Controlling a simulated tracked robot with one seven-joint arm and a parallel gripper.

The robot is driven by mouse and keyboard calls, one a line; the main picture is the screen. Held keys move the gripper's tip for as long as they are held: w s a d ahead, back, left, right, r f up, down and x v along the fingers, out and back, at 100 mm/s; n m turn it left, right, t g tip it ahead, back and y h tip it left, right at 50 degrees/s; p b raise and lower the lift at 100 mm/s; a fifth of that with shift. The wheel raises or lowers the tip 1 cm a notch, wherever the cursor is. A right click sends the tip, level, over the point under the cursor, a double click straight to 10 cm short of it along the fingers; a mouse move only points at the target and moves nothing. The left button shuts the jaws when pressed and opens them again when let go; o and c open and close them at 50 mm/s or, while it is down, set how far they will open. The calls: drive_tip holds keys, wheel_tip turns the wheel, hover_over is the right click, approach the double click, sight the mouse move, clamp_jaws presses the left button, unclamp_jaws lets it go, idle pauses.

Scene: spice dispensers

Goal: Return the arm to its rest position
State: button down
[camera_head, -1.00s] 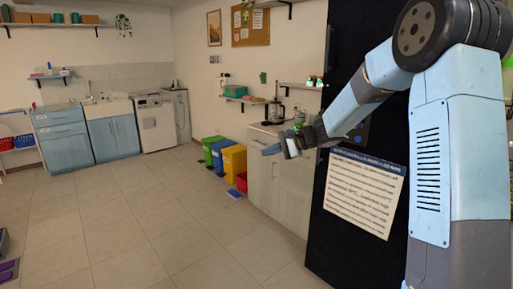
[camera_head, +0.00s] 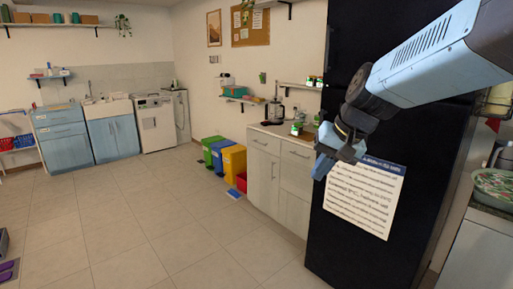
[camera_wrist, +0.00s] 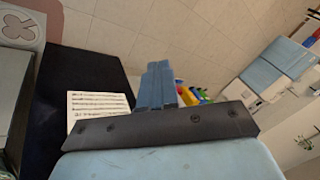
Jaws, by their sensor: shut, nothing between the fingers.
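My gripper (camera_head: 321,165) is at the lower left end of my blue arm, in front of the black fridge-like cabinet (camera_head: 345,60) in the head view. Its blue fingers are together with nothing between them, and they point down and to the left. In the wrist view the shut fingers (camera_wrist: 158,88) show at the centre, pointing away from the camera. A printed sheet (camera_head: 362,200) is on the front of the black cabinet, just below and to the right of the gripper. The sheet also shows in the wrist view (camera_wrist: 97,108).
A pale cabinet (camera_head: 279,175) with a coffee maker (camera_head: 274,112) on top stands left of the black cabinet. Green, blue and yellow bins (camera_head: 233,161) line the wall. At right is a counter with a bowl (camera_head: 494,186). The tiled floor (camera_head: 150,220) is largely clear.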

drive_tip(key=s+d+n+t+h, duration=0.1)
drive_tip(key=s+d+h, duration=0.3)
drive_tip(key=s+d, duration=0.5)
drive_tip(key=s+t, duration=0.1)
drive_tip(key=s, duration=0.2)
drive_tip(key=shift+n, duration=0.4)
